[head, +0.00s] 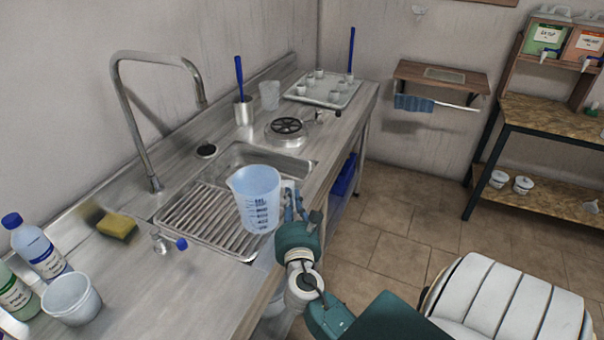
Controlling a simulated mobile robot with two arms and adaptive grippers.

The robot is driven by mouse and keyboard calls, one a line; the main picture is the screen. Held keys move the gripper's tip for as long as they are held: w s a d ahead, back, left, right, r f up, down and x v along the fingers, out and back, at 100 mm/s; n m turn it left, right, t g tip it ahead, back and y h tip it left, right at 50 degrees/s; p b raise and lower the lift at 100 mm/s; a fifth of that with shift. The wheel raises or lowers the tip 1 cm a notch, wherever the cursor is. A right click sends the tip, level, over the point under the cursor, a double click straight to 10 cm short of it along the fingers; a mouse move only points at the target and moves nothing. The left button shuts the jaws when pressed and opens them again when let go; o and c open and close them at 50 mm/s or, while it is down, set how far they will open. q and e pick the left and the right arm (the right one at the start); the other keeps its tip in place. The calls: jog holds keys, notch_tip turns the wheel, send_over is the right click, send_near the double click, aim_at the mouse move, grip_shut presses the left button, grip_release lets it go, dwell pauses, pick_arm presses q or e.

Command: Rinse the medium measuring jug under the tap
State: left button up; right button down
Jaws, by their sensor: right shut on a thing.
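The measuring jug (257,203), translucent and bluish with dark blue graduation marks, is upright in front of the ribbed drainboard in the head view. My right gripper (290,203) is shut on its handle side, at the jug's right. Whether the jug holds anything is unclear. The tap (150,146), a tall metal arch, stands at the back of the counter, left of the sink basin (268,158). The jug is in front and to the right of the tap, apart from it. My left gripper is not in view.
The ribbed drainboard (198,222) adjoins the basin. A yellow sponge (117,226), bottles (40,248) and a white tub (71,298) stand at the left. A clear beaker (269,95), a brush holder (243,111) and a tray of cups (323,90) are further back.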

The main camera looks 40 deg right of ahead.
aim_at(253, 225)
jog(key=w+a+b, duration=0.1)
jog(key=w, duration=0.2)
jog(key=w+a+f+b, duration=0.1)
jog(key=w, duration=0.2)
jog(key=w+a+f+b, duration=0.1)
jog(key=w+b, duration=0.1)
jog(key=w, duration=0.1)
jog(key=shift+w+a+f, duration=0.1)
jog(key=shift+a+f, duration=0.05)
jog(key=shift+a, duration=0.25)
jog(key=shift+w+a+f+b, duration=0.1)
jog(key=shift+w+a+b, duration=0.25)
jog(key=shift+w, duration=0.6)
jog(key=shift+f+b, duration=0.4)
jog(key=shift+f, duration=0.2)
jog(key=c, duration=1.8)
grip_release()
jog(key=shift+o, duration=0.2)
jog(key=v, duration=1.2)
jog(key=shift+a, duration=0.1)
